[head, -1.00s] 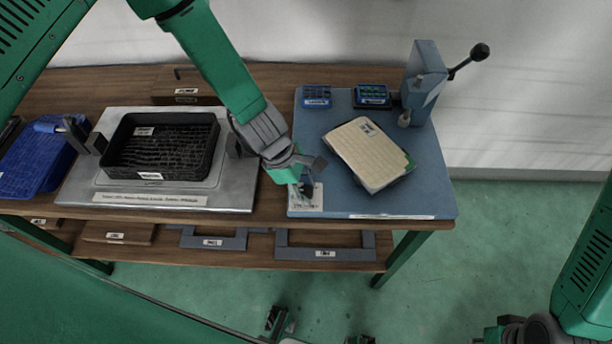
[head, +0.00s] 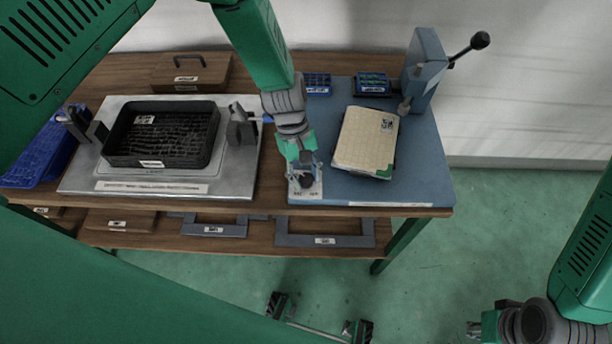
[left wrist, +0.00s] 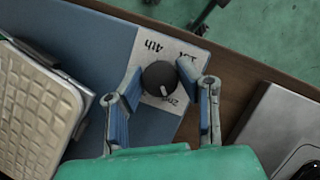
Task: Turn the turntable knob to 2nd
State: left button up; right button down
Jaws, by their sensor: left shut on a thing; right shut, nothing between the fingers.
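The dark round knob (left wrist: 160,78) with a white mark sits on a white label (left wrist: 155,48) at the front left corner of the blue base plate (head: 430,170). The label reads 1st, 4th and 2nd in the left wrist view; its rest is hidden by a finger. The white mark points down, close beside 2nd. My left gripper (left wrist: 162,90) is shut on the knob, one finger on each side; it also shows in the head view (head: 304,178). A beige panel (head: 366,140) lies on the blue plate, slightly tilted. My right gripper (head: 474,330) is shut and empty at lower right.
A black tray (head: 160,163) sits on a metal fixture (head: 240,186) with clamps at left. A blue bin (head: 42,165) is at the far left. A lever press (head: 424,72) and small blue trays (head: 372,86) stand behind the panel. Floor at right is clear.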

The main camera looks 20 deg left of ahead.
pick_arm(q)
jog(key=shift+w+m, duration=0.25)
jog(key=shift+m, duration=0.35)
jog(key=o, duration=1.1)
jog(key=shift+y, duration=0.3)
jog(key=shift+r, duration=0.3)
jog(key=v, duration=1.1)
jog(key=shift+w+a, duration=0.2)
jog(key=shift+w, duration=0.05)
